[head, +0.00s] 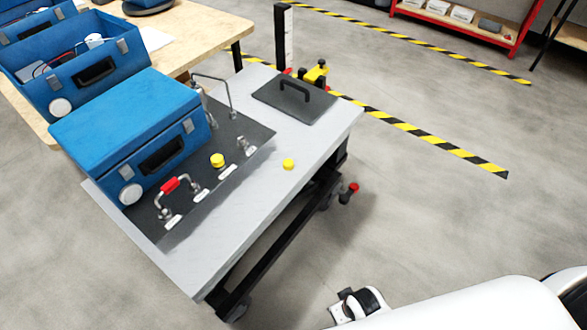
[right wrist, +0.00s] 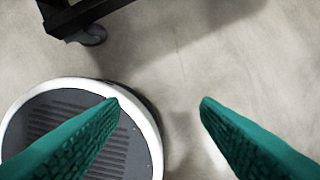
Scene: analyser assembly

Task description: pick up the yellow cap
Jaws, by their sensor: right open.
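My left gripper is not in view.
A blue case (head: 130,130) and a red-handled fitting (head: 170,186) stand on the cart. A black handled plate (head: 292,95) and a yellow clamp-like part (head: 316,72) are at its far end. A black cart leg with caster (right wrist: 92,35) shows in the wrist view.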

